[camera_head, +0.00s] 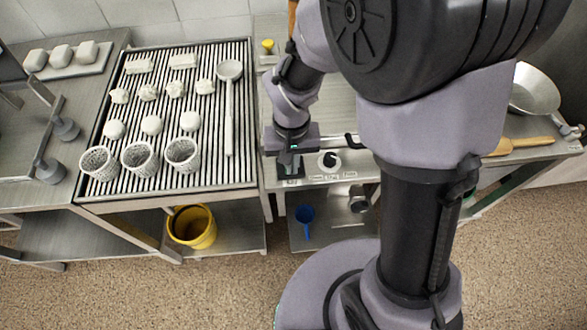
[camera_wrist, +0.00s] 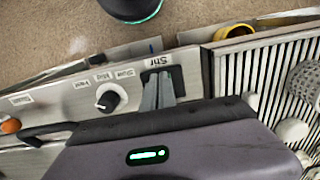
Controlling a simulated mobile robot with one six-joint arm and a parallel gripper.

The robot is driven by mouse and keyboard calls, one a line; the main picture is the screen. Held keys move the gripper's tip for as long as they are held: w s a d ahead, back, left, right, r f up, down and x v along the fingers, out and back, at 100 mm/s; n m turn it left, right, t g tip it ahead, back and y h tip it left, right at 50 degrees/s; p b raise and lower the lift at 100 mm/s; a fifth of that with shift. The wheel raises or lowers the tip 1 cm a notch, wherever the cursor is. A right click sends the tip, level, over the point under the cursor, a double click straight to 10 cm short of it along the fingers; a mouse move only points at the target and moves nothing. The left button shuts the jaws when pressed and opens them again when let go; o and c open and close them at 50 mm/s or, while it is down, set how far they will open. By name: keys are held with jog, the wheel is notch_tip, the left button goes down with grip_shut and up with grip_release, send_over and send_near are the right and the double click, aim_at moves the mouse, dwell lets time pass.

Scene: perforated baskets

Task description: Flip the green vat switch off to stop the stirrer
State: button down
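The steel control panel (camera_wrist: 75,113) runs across the wrist view. On it is a dark switch housing (camera_wrist: 178,80) beside a label reading "Stir". My gripper (camera_wrist: 160,76) has its two narrow grey fingers together over this housing, with nothing seen between them. The fingertips are at or very near the switch; I cannot tell whether they touch it. The fingers hide most of the switch, so its green part and its position cannot be made out. In the head view my gripper (camera_head: 291,168) points down at the left end of the panel.
A round knob (camera_wrist: 108,97) with speed labels sits beside the switch, and it also shows in the head view (camera_head: 329,160). The slatted draining rack (camera_head: 170,110) with perforated baskets (camera_head: 140,158) and white pieces lies left. A yellow bucket (camera_head: 192,227) stands below.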

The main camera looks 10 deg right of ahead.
jog(key=shift+s+d+f, duration=0.1)
jog(key=shift+s+f, duration=0.1)
jog(key=shift+f, duration=0.2)
jog(key=shift+w+r, duration=0.2)
jog(key=shift+w, duration=0.35)
